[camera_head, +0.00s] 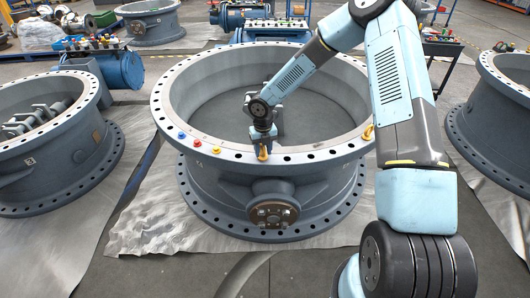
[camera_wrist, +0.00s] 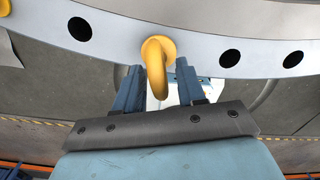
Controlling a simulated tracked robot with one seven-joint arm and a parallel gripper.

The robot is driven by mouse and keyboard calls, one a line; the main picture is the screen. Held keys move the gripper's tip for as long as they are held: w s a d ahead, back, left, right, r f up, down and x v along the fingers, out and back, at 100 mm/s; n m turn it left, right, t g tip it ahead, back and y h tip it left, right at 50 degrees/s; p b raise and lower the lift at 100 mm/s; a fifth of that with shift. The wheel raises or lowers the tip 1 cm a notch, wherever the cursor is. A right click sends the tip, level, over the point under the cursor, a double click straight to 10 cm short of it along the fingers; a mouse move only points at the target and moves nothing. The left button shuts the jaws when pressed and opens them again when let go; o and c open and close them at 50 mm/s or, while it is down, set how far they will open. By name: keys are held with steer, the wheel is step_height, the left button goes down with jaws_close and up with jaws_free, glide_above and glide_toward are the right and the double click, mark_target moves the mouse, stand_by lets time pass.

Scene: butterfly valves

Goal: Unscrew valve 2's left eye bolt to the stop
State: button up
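The middle valve (camera_head: 330,160) is a large grey-blue ring with a pale flange full of bolt holes. I cannot clearly read its number. A yellow eye bolt (camera_head: 263,154) stands in its front rim, and another yellow eye bolt (camera_head: 368,132) stands on the rim to the right. My gripper (camera_head: 262,137) is above the front eye bolt. In the wrist view, the yellow eye (camera_wrist: 157,60) shows nearly edge-on between my two fingers (camera_wrist: 160,88). The fingers are apart, with a gap visible on both sides of the eye. The bolt's thread is hidden.
A left valve (camera_head: 60,170) and a right valve (camera_head: 500,120) stand on either side. A blue cylinder (camera_head: 121,70) and a bench lie behind left.

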mark_target(263, 147)
step_height(263, 147, up, 12)
steer(key=shift+r, duration=0.25)
stand_by(0.4)
steer(key=s+d+r+m+t+h, duration=0.1)
steer(key=s+d+r+m, duration=0.35)
steer(key=r+m, duration=0.2)
steer(key=s+d+r+m+h, duration=0.1)
steer(key=s+d+r+m, duration=0.4)
steer(key=r, duration=0.3)
steer(key=s+d+r+m+t+h, duration=0.1)
steer(key=s+d+r+m, duration=0.2)
steer(key=d+r+m, duration=0.35)
steer(key=s+d+r+m+t+y, duration=0.1)
steer(key=s+d+r+m, duration=0.1)
steer(key=s+m, duration=0.5)
steer(key=s+d+r+m+t+y, duration=0.1)
steer(key=s+d+r+m, duration=0.1)
steer(key=s+r+m, duration=0.2)
steer(key=s+d+r+m+t+y, duration=0.1)
steer(key=s+r+m, duration=0.3)
steer(key=s+m, duration=0.5)
steer(key=shift+s+d+m+t, duration=0.3)
steer(key=shift+d+m, duration=0.3)
steer(key=shift+d, duration=0.1)
